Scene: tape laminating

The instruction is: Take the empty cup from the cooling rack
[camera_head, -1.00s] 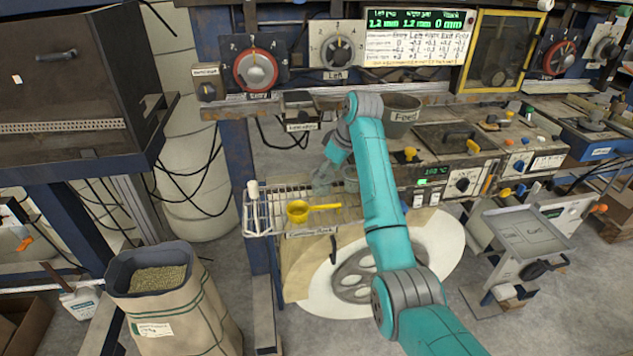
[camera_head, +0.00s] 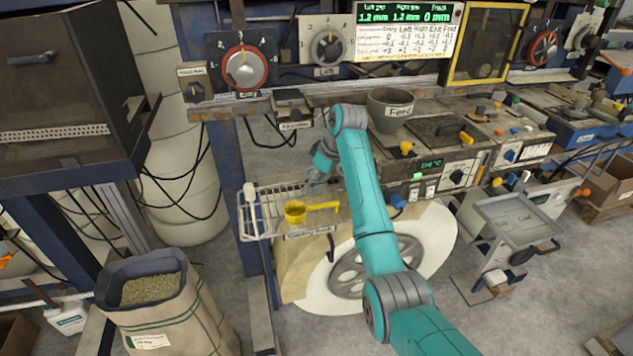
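The cooling rack (camera_head: 262,228) is a white wire shelf with a label at its front edge, left of my arm. A yellow cup with a long handle (camera_head: 295,213) sits at the rack's front, its handle pointing right. Whether this is the cup the task means, I cannot tell. My gripper (camera_head: 315,186) hangs low over the back right of the rack, behind the yellow cup and apart from it. Its grey fingers are small and blend with the wires, so I cannot see their opening or anything between them. My arm hides the area right of the gripper.
A grey pot labelled Feed (camera_head: 390,112) stands on the machine bench behind my arm. A sack of pellets (camera_head: 160,300) stands at lower left. A small cart (camera_head: 515,225) is at right.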

